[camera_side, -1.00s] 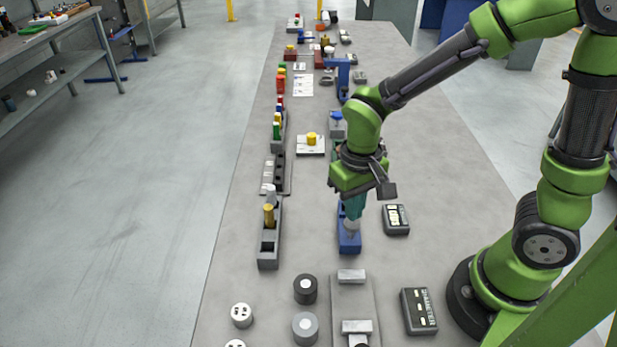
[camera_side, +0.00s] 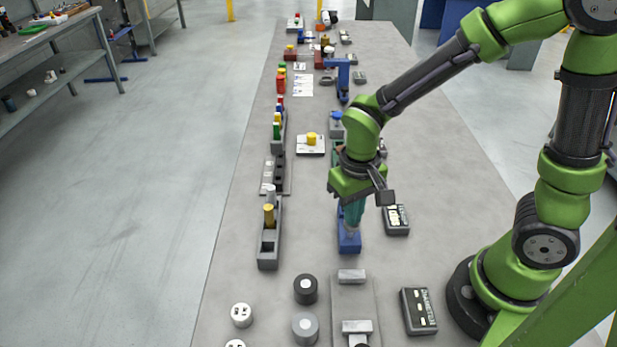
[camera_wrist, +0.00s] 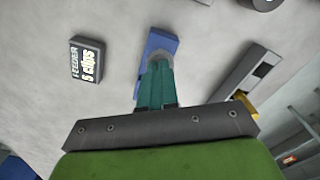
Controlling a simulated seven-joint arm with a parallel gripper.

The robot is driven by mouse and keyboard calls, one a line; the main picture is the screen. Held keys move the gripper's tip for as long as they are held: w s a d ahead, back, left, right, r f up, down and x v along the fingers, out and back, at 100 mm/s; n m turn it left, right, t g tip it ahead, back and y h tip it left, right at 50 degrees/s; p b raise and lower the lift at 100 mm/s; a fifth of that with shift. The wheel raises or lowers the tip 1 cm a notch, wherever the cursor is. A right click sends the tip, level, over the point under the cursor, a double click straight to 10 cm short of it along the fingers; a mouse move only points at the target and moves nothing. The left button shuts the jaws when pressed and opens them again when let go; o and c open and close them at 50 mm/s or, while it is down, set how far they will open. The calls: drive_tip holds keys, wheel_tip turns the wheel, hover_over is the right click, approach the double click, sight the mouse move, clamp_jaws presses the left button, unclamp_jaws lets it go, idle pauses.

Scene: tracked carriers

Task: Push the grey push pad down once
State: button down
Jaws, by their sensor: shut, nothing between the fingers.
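The grey push pad (camera_wrist: 166,55) sits on a blue feeder base (camera_wrist: 160,41). In the wrist view the pad shows as a round grey edge around my fingertips, which cover most of it. In the side view the blue base (camera_side: 349,245) stands right below my gripper (camera_side: 351,228), and the pad is mostly hidden by the teal fingers. My gripper also shows in the wrist view (camera_wrist: 160,66), shut and empty, pointing down at the pad. The tips look to be at or very close to the pad's top; I cannot tell for certain whether they touch.
A dark counter box (camera_side: 397,219) stands just right of the blue base. A grey slotted rail (camera_side: 268,250) with a yellow piece lies to the left. A grey plate with metal blocks (camera_side: 352,298) lies in front. Several round pieces stand front left.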

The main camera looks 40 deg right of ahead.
drive_tip(key=shift+f, duration=0.65)
idle(0.3)
drive_tip(key=shift+r, duration=2.3)
drive_tip(key=shift+s+r, duration=0.15)
drive_tip(key=shift+s, duration=0.15)
drive_tip(key=s+d+r+t+y, duration=0.1)
drive_tip(key=s+d+r+t, duration=0.1)
drive_tip(key=r, duration=0.4)
drive_tip(key=s+d+r+m+t+y, duration=0.1)
drive_tip(key=s+d+r+t, duration=0.1)
drive_tip(key=r+t, duration=0.3)
drive_tip(key=shift+d+r, duration=0.3)
drive_tip(key=shift+r, duration=0.9)
